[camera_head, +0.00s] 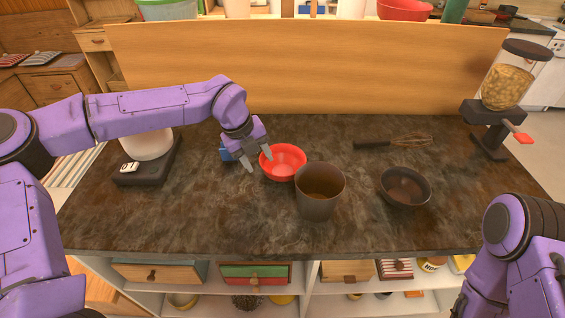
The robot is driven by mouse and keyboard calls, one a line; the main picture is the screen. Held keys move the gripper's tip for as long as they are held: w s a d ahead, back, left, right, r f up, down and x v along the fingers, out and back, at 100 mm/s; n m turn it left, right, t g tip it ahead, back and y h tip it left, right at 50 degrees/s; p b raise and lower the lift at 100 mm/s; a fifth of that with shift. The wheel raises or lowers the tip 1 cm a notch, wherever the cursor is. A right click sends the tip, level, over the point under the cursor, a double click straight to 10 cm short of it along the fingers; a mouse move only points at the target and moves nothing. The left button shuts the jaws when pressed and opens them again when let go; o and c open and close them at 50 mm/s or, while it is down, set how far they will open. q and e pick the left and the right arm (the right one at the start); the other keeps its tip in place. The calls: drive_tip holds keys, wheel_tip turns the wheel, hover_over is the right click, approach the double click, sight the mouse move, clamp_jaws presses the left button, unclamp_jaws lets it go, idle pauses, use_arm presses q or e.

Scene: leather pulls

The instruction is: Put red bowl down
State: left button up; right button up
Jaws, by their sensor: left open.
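The red bowl (287,164) stands upright on the dark stone counter (200,215), just left of the middle. It appears to rest on the counter. My left gripper (259,164) is open at the bowl's left side. One fingertip overlaps the bowl's left rim in the picture and the other is outside it, to the left. I cannot tell whether either finger touches the rim. My right arm comes in at the lower right, and its gripper is out of view.
A grey-brown pot (320,195) stands close to the bowl's right front. A dark bowl (405,188), a whisk (395,142) and a dispenser (497,105) are further right. A small blue thing (228,153) is partly hidden by my left gripper. The left front counter is clear.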

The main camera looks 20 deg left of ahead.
sight(263, 165)
use_arm(q)
drive_tip(key=f, duration=0.1)
drive_tip(key=w+f+p, duration=0.1)
drive_tip(key=f, duration=0.1)
drive_tip(key=w+d+f, duration=0.1)
drive_tip(key=shift+f, duration=0.25)
drive_tip(key=shift+s, duration=0.2)
drive_tip(key=shift+c, duration=0.7)
drive_tip(key=shift+w, duration=0.1)
clamp_jaws()
